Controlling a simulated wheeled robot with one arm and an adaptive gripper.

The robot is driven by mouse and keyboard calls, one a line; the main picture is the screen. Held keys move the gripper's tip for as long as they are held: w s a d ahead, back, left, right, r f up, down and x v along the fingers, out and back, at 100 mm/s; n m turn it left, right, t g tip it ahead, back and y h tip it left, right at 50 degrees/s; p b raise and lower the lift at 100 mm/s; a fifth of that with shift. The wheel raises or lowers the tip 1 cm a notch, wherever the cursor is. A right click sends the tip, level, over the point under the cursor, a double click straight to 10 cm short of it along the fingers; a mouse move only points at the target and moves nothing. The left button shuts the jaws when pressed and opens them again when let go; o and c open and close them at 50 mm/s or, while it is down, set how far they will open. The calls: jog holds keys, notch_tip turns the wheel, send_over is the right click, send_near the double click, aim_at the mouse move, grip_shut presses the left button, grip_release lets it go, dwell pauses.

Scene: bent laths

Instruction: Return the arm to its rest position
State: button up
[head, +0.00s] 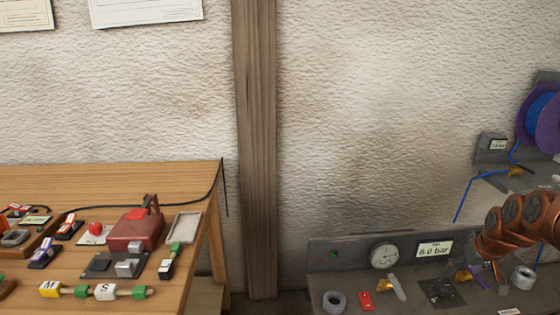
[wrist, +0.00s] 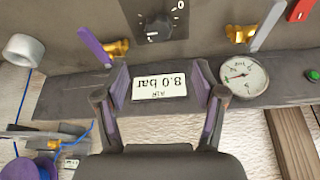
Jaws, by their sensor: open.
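My copper-coloured arm (head: 520,220) reaches in from the right edge in the head view, above the grey air station (head: 345,270). My gripper (wrist: 163,78) shows in the wrist view with its two purple-padded fingers spread apart and nothing between them. The "AIR 8.0 bar" label (wrist: 160,84) shows upside down beyond the gap; it also shows in the head view (head: 434,249). In the head view the fingers are small and partly lost against the arm and the bench, so I cannot tell their exact height above it.
The station bears a round gauge (head: 384,256), a black knob plate (head: 441,292), a white-levered valve (head: 396,288), a purple-levered valve (wrist: 100,45), a red piece (head: 366,301) and a grey ring (head: 333,302). A blue reel (head: 543,118) hangs right. A wooden table (head: 150,178) with small items stands left.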

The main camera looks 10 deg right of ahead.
jog(key=s+a+r+n+g+y, duration=0.1)
jog(key=s+a+r+n, duration=0.15)
jog(key=a, duration=1.05)
jog(key=s+a+r+n+g+y, duration=0.1)
jog(key=a+r, duration=0.2)
jog(key=a, duration=1.1)
jog(key=s+a+f+g, duration=0.15)
jog(key=s+a, duration=0.25)
jog(key=s, duration=0.4)
jog(key=s+a+g+h, duration=0.1)
jog(key=s+a+g, duration=0.1)
jog(key=s+a, duration=0.45)
jog(key=s+a+f+g, duration=0.1)
jog(key=s+a+g, duration=0.15)
jog(key=s, duration=0.65)
notch_tip(320, 180, up, 17)
jog(key=t+p, duration=0.2)
jog(key=p, duration=1.4)
jog(key=shift+w+r+m, duration=0.15)
jog(key=shift+w+m, duration=0.2)
jog(key=shift+w, duration=0.1)
jog(key=shift+a, duration=0.1)
